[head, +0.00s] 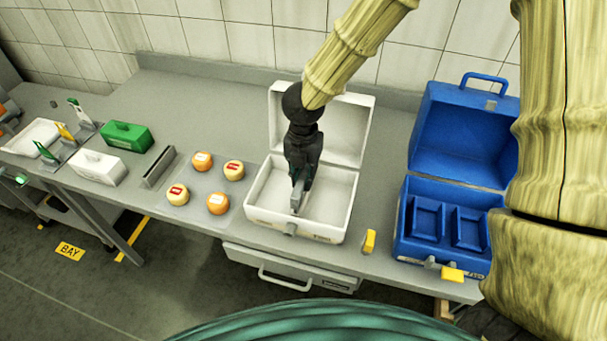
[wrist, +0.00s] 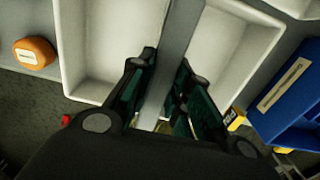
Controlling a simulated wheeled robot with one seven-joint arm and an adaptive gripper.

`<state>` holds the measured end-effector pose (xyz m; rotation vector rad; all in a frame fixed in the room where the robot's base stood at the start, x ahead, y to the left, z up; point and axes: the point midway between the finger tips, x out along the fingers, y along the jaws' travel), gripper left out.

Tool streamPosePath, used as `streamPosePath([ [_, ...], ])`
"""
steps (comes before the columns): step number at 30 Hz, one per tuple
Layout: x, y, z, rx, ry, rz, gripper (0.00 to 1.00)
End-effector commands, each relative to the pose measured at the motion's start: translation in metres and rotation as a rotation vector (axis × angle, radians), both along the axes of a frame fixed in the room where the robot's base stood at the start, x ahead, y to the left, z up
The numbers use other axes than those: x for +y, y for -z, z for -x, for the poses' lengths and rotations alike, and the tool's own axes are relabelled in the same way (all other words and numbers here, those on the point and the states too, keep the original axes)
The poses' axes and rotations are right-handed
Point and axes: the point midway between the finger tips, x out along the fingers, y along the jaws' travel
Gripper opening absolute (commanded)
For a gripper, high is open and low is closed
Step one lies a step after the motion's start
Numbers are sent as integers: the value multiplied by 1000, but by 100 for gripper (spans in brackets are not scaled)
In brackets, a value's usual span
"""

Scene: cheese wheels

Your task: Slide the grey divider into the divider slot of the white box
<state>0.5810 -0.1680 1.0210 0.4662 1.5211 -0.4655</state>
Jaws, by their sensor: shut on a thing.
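The white box (head: 256,213) stands open on the bench, its lid (head: 346,130) raised at the back. My gripper (head: 301,180) points down into the box near its middle and is shut on the grey divider (head: 297,197), a thin upright plate. In the wrist view the divider (wrist: 180,30) runs as a grey strip between the two fingers (wrist: 166,72), with pale box floor (wrist: 115,45) on both sides. The slot itself is hidden behind the divider and gripper; I cannot tell whether the divider's edges are inside it.
Several round cheeses (head: 202,161) sit on a grey mat left of the box. A dark grey slotted holder (head: 159,167), a green case (head: 125,136) and a white case (head: 98,167) stand farther left. An open blue box (head: 402,225) and a yellow tag (head: 369,241) are at right.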

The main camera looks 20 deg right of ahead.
Motion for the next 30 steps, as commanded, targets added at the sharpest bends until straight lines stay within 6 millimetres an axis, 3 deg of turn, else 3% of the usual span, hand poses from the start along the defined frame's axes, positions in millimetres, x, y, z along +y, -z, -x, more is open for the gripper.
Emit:
streamPosePath([
  [30,0,20,0,-1,0,1,0],
])
